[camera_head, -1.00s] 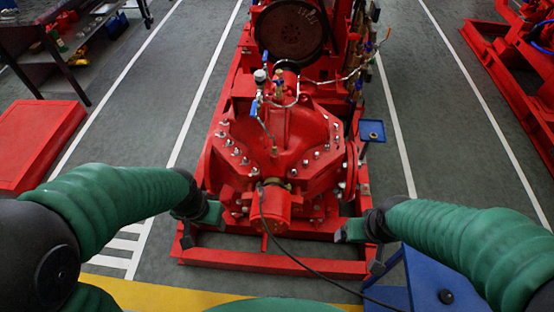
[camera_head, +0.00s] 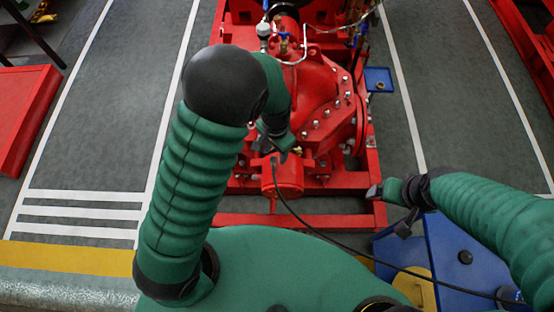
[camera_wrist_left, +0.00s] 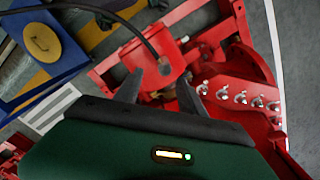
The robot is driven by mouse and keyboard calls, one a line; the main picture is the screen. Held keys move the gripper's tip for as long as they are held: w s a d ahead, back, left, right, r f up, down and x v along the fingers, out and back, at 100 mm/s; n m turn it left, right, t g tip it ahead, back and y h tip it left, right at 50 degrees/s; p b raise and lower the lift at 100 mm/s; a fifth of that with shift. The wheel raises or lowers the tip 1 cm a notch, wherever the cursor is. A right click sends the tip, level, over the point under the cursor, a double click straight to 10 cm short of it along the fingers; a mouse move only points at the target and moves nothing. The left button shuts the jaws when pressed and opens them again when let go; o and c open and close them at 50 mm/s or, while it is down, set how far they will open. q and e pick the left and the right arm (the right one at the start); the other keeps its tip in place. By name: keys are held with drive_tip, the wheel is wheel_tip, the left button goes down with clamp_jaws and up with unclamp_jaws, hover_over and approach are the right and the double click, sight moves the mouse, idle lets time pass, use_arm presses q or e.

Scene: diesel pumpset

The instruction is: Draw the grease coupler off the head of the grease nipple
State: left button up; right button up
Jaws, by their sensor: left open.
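A black hose (camera_head: 310,229) runs up to the red cylindrical housing (camera_head: 284,179) at the front of the pump. In the left wrist view the hose (camera_wrist_left: 133,30) ends at a small dark coupler (camera_wrist_left: 164,68) against the red housing (camera_wrist_left: 146,62). The grease nipple is too small or hidden to make out. My left gripper (camera_head: 280,153) is above and behind the housing; in the wrist view its two fingers (camera_wrist_left: 158,82) are spread, with the coupler end just beyond and between their tips. My right gripper (camera_head: 374,193) hangs right of the pump frame, its jaws unclear.
The red pump (camera_head: 315,95) with studs and pipework stands behind the housing. A blue cart (camera_head: 440,250) with a yellow disc is at the lower right. A small blue tray (camera_head: 379,80) sits right of the pump.

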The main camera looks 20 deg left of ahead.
sight(273, 159)
use_arm(q)
drive_tip(key=f, duration=0.2)
drive_tip(key=a+f, duration=0.1)
drive_tip(key=f, duration=0.1)
drive_tip(key=a+f, duration=0.1)
drive_tip(key=f, duration=0.1)
drive_tip(key=shift+f+b, duration=0.25)
drive_tip(key=shift+b, duration=0.1)
drive_tip(key=shift+d+f, duration=0.2)
drive_tip(key=shift+f, duration=0.7)
drive_tip(key=shift+d+f, duration=0.15)
drive_tip(key=shift+d, duration=0.45)
drive_tip(key=shift+a, duration=0.55)
drive_tip(key=c, duration=0.8)
drive_tip(key=shift+c, duration=1)
clamp_jaws()
drive_tip(key=shift+d, duration=0.15)
drive_tip(key=shift+o, duration=1)
unclamp_jaws()
drive_tip(key=shift+d, duration=0.15)
drive_tip(key=shift+c, duration=1.1)
clamp_jaws()
use_arm(e)
drive_tip(key=shift+a+f, duration=0.4)
drive_tip(key=shift+a, duration=0.2)
